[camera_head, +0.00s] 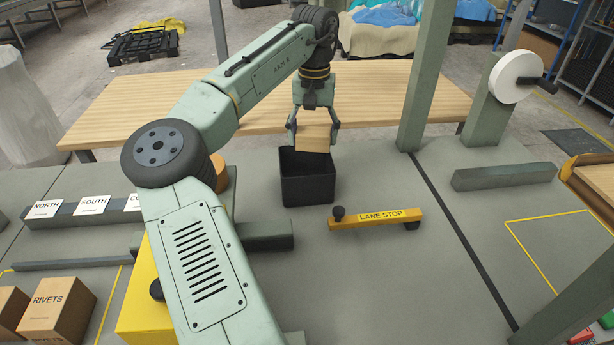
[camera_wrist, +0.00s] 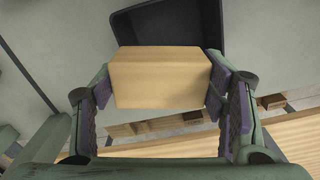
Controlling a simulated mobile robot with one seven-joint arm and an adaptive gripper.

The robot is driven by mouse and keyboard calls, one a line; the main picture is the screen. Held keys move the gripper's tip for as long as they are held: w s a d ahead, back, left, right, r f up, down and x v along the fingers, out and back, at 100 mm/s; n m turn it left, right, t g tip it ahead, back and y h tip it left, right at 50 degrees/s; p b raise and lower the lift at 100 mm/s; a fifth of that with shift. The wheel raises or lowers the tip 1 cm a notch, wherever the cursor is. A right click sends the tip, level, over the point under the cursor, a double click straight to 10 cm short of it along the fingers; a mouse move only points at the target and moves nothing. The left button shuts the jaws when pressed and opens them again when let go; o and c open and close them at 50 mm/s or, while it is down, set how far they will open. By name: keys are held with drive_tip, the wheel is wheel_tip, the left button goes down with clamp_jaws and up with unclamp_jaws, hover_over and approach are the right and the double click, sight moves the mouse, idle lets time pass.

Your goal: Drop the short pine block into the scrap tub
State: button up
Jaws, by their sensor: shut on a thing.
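The short pine block (camera_head: 313,137) is a pale wooden piece held between the fingers of my gripper (camera_head: 313,130). In the wrist view the block (camera_wrist: 160,78) fills the space between both finger pads of my gripper (camera_wrist: 162,90). The scrap tub (camera_head: 308,185) is a black open box on the grey bench. The block is at the tub's back rim in the head view, seemingly above it. In the wrist view the dark tub (camera_wrist: 215,25) shows behind the block, partly hidden by it. I cannot tell the exact height of the block over the rim.
A yellow lane stop bar (camera_head: 376,217) lies right of the tub. A wooden table (camera_head: 390,88) stands behind. A green post (camera_head: 425,80) rises at the right. Cardboard boxes (camera_head: 57,308) and labelled signs (camera_head: 92,205) are at the left. Bench space in front of the tub is clear.

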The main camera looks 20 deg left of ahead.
drive_tip(key=o, duration=1.3)
drive_tip(key=shift+r, duration=0.1)
wheel_tip(320, 180, up, 12)
drive_tip(key=shift+f, duration=0.1)
